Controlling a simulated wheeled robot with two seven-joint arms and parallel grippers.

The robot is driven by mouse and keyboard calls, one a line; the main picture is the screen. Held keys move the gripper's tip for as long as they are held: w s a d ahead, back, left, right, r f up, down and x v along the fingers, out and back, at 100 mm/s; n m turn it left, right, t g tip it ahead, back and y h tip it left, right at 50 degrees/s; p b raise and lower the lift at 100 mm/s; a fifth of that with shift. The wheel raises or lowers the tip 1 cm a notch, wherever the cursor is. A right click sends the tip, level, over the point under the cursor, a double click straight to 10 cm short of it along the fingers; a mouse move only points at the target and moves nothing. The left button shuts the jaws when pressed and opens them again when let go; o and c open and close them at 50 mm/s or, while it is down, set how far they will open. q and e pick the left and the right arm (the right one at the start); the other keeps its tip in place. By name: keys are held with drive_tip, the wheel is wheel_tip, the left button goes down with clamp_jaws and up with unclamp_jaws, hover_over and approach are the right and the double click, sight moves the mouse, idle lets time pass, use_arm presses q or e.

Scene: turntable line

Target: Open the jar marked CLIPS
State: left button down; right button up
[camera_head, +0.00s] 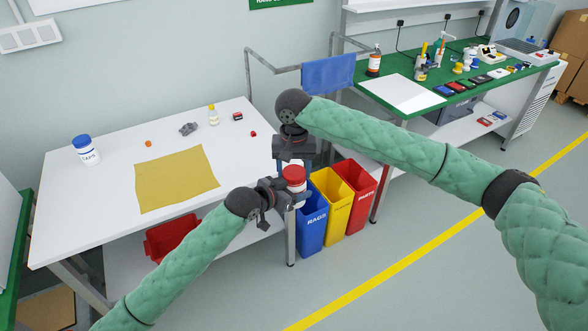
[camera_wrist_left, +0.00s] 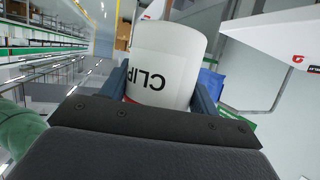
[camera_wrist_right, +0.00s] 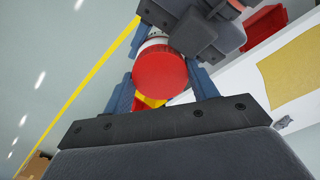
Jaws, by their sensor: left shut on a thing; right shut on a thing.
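The jar marked CLIPS is white with a red lid (camera_head: 294,173), held in the air off the right end of the white table. Its label reads CLIP, upside down, on the white body (camera_wrist_left: 168,62) in the left wrist view. My left gripper (camera_head: 284,194) is shut around the body from the side. My right gripper (camera_head: 294,165) comes from above, its fingers on both sides of the lid, which also shows in the right wrist view (camera_wrist_right: 160,80). The lid sits on the jar; I cannot tell whether it is loosened.
The white table (camera_head: 105,213) carries a blue-lidded jar (camera_head: 87,151), an ochre mat (camera_head: 176,178) and several small items. Blue (camera_head: 311,232), yellow (camera_head: 337,213) and red (camera_head: 361,192) bins stand close behind the jar. A green bench (camera_head: 440,98) is at the back right.

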drive_tip(key=o, duration=1.1)
drive_tip(key=shift+a, duration=0.1)
drive_tip(key=shift+r, duration=2.4)
drive_tip(key=shift+c, duration=0.4)
drive_tip(key=shift+t, duration=0.4)
drive_tip(key=r, duration=0.1)
drive_tip(key=w+r, duration=0.1)
drive_tip(key=d+r, duration=0.1)
drive_tip(key=r, duration=0.1)
drive_tip(key=shift+w+d, duration=0.1)
drive_tip(key=shift+w, duration=0.25)
drive_tip(key=shift+s+a+f+n+g, duration=0.2)
drive_tip(key=shift+s+n, duration=0.05)
drive_tip(key=shift+s, duration=0.15)
drive_tip(key=shift+s+a+f+n+g, duration=0.15)
drive_tip(key=shift+s+f+n+g, duration=0.1)
drive_tip(key=shift+s, duration=0.15)
drive_tip(key=shift+a+f, duration=0.1)
drive_tip(key=shift+f, duration=3.8)
